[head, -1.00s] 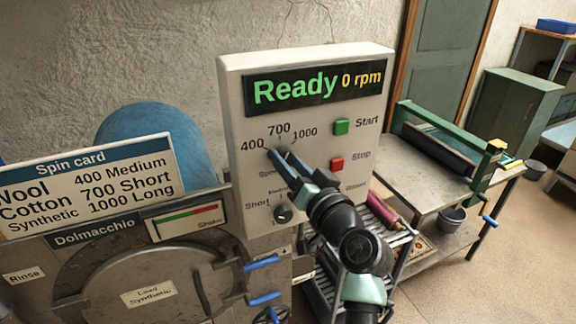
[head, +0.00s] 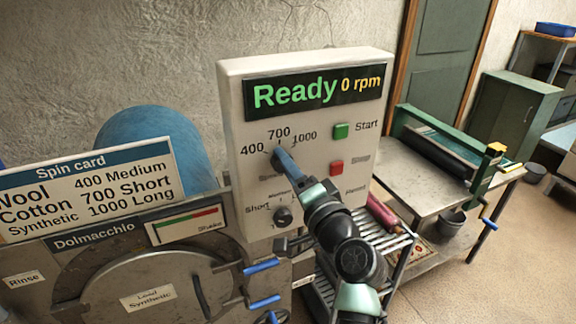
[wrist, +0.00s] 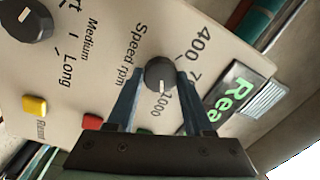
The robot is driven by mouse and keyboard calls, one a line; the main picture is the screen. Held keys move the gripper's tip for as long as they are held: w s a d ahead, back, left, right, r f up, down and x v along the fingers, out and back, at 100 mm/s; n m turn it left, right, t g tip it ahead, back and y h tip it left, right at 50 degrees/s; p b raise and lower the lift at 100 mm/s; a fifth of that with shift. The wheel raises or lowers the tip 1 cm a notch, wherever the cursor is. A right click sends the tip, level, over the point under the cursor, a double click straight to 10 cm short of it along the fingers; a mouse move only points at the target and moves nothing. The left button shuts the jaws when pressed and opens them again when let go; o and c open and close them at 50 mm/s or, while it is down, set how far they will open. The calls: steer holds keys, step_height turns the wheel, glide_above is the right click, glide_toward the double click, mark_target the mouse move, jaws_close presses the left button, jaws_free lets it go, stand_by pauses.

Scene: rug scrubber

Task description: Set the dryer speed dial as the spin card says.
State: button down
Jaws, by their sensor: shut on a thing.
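The speed dial (wrist: 160,73) is a dark round knob on the white control panel (head: 232,130). My gripper (wrist: 161,77) is shut on it, one blue finger on each side. In the wrist view its white mark points down toward the 1000 label. In the head view my gripper (head: 281,158) hides most of the dial, below the labels 400, 700 and 1000. The spin card (head: 90,172) reads Wool 400 Medium, Cotton 700 Short, Synthetic 1000 Long. The load label (head: 148,298) on the drum door reads Load Synthetic.
The display (head: 316,90) reads Ready, 0 rpm. A second dial (head: 283,216) sits below the speed dial. Green Start (head: 341,131) and red Stop (head: 336,167) buttons are right of it. A yellow button (wrist: 35,105) shows in the wrist view.

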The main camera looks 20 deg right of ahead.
stand_by(0.4)
steer(key=shift+c, duration=1.5)
jaws_free()
steer(key=shift+s, duration=0.1)
steer(key=s+b, duration=0.4)
steer(key=s, duration=0.8)
steer(key=shift+s+d+f, duration=0.35)
steer(key=shift+d+f, duration=0.05)
steer(key=shift+d, duration=0.05)
